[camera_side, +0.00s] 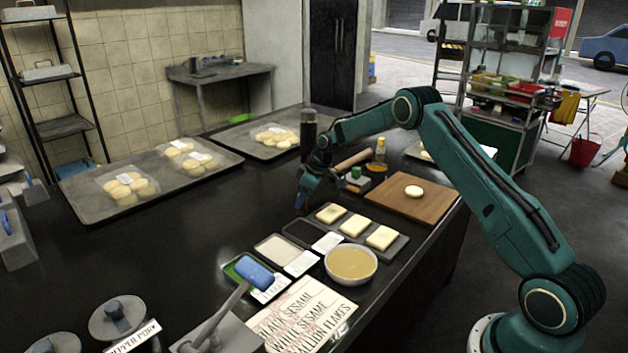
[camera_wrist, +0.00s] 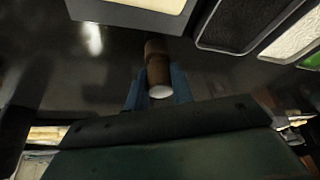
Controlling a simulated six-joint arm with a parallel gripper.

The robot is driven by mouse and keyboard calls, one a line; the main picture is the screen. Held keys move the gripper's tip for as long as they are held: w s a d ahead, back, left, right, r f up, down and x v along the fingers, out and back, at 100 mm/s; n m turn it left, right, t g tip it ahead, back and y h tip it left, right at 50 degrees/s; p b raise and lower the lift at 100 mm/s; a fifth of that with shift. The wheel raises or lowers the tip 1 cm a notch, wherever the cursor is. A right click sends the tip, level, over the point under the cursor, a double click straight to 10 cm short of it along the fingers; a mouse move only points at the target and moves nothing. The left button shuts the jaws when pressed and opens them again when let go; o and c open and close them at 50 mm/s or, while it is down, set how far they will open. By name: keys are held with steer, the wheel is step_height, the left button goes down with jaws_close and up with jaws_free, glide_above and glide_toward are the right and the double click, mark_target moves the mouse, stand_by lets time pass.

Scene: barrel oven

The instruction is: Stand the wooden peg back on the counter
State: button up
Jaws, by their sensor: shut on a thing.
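The wooden peg (camera_wrist: 157,68) is a brown cylinder with a pale end facing the wrist camera. It sits between the two blue fingers of my gripper (camera_wrist: 158,88), which are shut on it. In the side view my gripper (camera_side: 303,203) points down, low over the dark counter (camera_side: 215,215), left of the tray with pale square slabs. The peg cannot be made out in that view. I cannot tell whether its lower end touches the counter.
A tray with pale slabs (camera_side: 384,237), a black tray (camera_side: 303,233), a bowl (camera_side: 351,264) and a cutting board (camera_side: 425,201) stand to the right and front. Bun trays (camera_side: 100,208) lie at the left and back. The counter left of my gripper is clear.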

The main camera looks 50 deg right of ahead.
steer(key=o, duration=1)
steer(key=v, duration=1.3)
steer(key=shift+r, duration=0.4)
steer(key=shift+s+r, duration=0.1)
